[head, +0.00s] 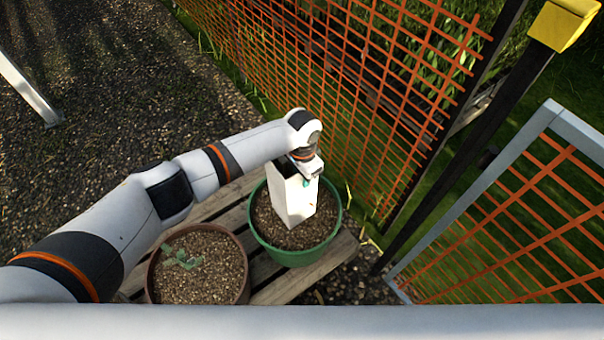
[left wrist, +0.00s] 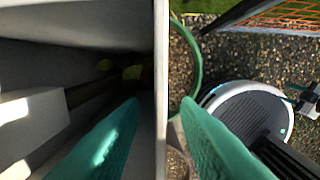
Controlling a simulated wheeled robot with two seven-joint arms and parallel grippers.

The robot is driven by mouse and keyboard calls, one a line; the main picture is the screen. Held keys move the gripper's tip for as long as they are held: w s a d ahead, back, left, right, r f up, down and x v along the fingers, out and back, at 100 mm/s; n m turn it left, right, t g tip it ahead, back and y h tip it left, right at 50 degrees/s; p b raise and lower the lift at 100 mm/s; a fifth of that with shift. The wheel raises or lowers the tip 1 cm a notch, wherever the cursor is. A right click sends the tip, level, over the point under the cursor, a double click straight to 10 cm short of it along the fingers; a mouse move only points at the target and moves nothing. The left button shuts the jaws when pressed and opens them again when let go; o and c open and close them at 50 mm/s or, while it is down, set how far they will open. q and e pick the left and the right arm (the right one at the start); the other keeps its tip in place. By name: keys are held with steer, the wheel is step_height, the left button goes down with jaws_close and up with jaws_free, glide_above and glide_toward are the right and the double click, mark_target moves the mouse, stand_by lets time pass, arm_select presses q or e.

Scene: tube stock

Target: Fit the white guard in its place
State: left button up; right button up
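The white guard (head: 291,197) is a tall open-topped square sleeve. It stands roughly upright, leaning slightly, on the gravel of the green pot (head: 279,254). My left gripper (head: 307,175) is at its upper right side. In the left wrist view my left gripper (left wrist: 162,104) has one teal finger inside the guard and one outside. The guard's thin wall (left wrist: 161,60) runs between them, with a gap on each side. Yellow-green bits and a dark stem (left wrist: 108,88) show dimly inside the guard.
A brown pot (head: 203,285) with a small green plant (head: 181,259) stands left of the green pot. Both are on a wooden slatted stand (head: 336,254). An orange mesh fence (head: 330,75) rises behind, and a grey-framed mesh gate (head: 450,235) stands at right.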

arm_select(q)
steer(key=shift+r, duration=0.1)
step_height(320, 180, up, 12)
steer(key=shift+f+p, duration=0.1)
steer(key=shift+p, duration=0.5)
